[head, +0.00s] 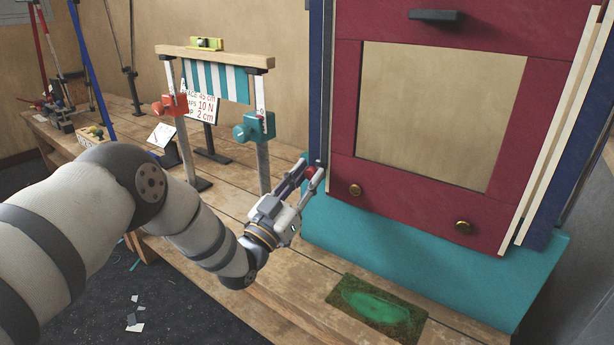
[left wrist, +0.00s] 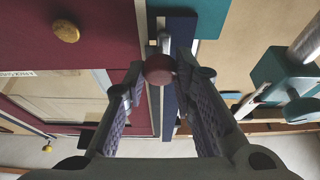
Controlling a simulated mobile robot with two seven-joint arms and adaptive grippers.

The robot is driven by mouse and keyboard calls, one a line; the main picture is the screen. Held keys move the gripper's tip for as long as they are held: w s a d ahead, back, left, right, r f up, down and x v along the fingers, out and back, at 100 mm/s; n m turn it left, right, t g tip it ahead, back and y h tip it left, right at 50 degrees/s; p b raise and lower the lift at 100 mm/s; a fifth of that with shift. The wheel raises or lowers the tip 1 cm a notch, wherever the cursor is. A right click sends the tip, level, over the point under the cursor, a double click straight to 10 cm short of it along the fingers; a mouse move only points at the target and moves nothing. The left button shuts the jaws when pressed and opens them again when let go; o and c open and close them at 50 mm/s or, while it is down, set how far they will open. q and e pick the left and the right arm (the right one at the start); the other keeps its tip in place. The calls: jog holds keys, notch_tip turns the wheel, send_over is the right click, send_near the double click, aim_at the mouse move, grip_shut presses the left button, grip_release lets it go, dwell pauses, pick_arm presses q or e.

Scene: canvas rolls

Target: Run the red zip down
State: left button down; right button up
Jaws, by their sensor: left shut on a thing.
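The red zip's round pull (head: 311,172) is at the lower left edge of the maroon panel (head: 345,110), beside a dark blue upright strip (head: 318,60). My left gripper (head: 312,172) is shut on this pull; the fingers reach in from the lower left. In the left wrist view the red pull (left wrist: 158,68) sits between the fingertips, in front of the blue strip (left wrist: 182,30). The zip's teeth cannot be made out. My right gripper is not in view.
The maroon panel has a tan window (head: 440,110), brass knobs (head: 463,227) and a black handle (head: 436,15). A teal base (head: 430,255) stands below it. A stand with teal (head: 253,127) and red clamps (head: 170,105) is left of my gripper. A green mat (head: 375,308) lies on the bench.

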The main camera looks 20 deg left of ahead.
pick_arm(q)
jog(key=c, duration=1.3)
grip_release()
jog(key=shift+c, duration=0.2)
jog(key=v, duration=1.2)
